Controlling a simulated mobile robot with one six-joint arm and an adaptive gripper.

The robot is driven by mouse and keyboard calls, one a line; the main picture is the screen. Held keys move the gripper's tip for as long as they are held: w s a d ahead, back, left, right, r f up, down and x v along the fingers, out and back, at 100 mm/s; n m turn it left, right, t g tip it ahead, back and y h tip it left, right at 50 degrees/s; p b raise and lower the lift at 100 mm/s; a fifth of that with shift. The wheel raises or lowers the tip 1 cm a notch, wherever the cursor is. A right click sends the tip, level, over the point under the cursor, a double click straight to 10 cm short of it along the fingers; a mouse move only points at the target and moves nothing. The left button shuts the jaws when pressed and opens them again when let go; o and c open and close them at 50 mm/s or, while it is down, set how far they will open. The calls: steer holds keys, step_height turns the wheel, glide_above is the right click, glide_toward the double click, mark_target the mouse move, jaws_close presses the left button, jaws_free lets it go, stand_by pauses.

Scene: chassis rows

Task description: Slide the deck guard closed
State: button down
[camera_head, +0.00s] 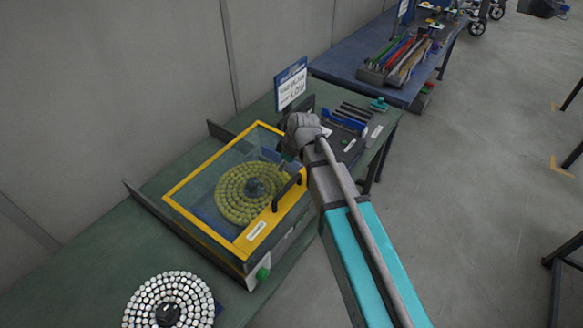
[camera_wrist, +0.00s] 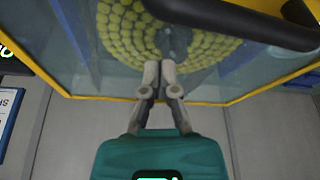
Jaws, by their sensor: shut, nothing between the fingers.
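The deck guard is a clear panel in a yellow frame (camera_head: 205,162) with a black bar handle (camera_head: 287,191) on its front side. In the head view it lies over the deck, its front edge near the box's front face. A ring of yellow-green pieces (camera_head: 232,205) shows through the panel. My gripper (camera_head: 284,161) is shut and empty, close to the panel behind the handle. In the wrist view its fingertips (camera_wrist: 159,68) point at the clear panel, with the handle (camera_wrist: 250,20) at upper right, apart from the fingers. Whether the fingertips touch the panel I cannot tell.
Dark rails (camera_head: 150,199) extend behind the box toward the wall. A green knob (camera_head: 262,273) is on the front face. A round tray of white pieces (camera_head: 160,301) sits nearer. A blue sign (camera_head: 291,84) and dark tray stand beyond. The floor at right is largely clear.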

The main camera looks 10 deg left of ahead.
steer(key=shift+p+v, duration=0.65)
steer(key=shift+v, duration=0.55)
steer(key=p+v, duration=0.7)
steer(key=shift+r, duration=0.25)
steer(key=shift+s, duration=0.15)
steer(key=s+d+f+m+h+b, duration=0.1)
steer(key=s+d+f+m+b, duration=0.2)
steer(key=d+f+m+b, duration=0.2)
steer(key=s+d+f+m+h+b, duration=0.1)
steer(key=s+d+f+m+b, duration=0.2)
steer(key=d, duration=0.9)
steer(key=s+d+f+m+h+b, duration=0.2)
steer(key=s+d+f+m+b, duration=0.1)
steer(key=d+f+m+b, duration=0.4)
steer(key=shift+d+f+m+g+b, duration=0.3)
steer(key=shift+d+f+g+b, duration=0.1)
steer(key=shift+d+f, duration=0.5)
steer(key=shift+s, duration=0.15)
